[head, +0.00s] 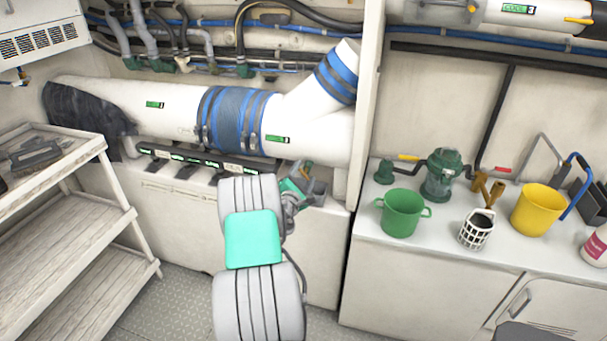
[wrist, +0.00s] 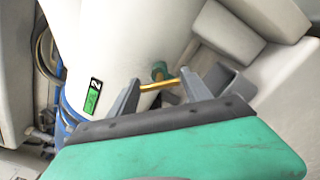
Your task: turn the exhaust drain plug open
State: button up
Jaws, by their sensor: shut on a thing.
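The exhaust drain plug is a brass bar handle (wrist: 158,86) on a small green fitting (wrist: 159,70), at the side of the white exhaust pipe (wrist: 125,40) in the wrist view. My gripper (wrist: 160,80) has one grey finger at each end of the bar and is shut on it. In the head view my gripper (head: 306,186) is just below the right end of the white pipe (head: 318,137). There the plug is too small and covered to make out.
A white post edge (head: 368,100) stands right of the pipe. The counter at right holds a green bucket (head: 402,214), a white basket (head: 477,230) and a yellow bucket (head: 537,210). A shelf rack (head: 62,258) stands at left.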

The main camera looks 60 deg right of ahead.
dwell(0.3)
jog(key=o, duration=1.3)
jog(key=shift+o, duration=0.2)
jog(key=s+a+b, duration=0.1)
jog(key=a, duration=0.6)
jog(key=shift+s+a, duration=0.15)
jog(key=shift+a, duration=0.2)
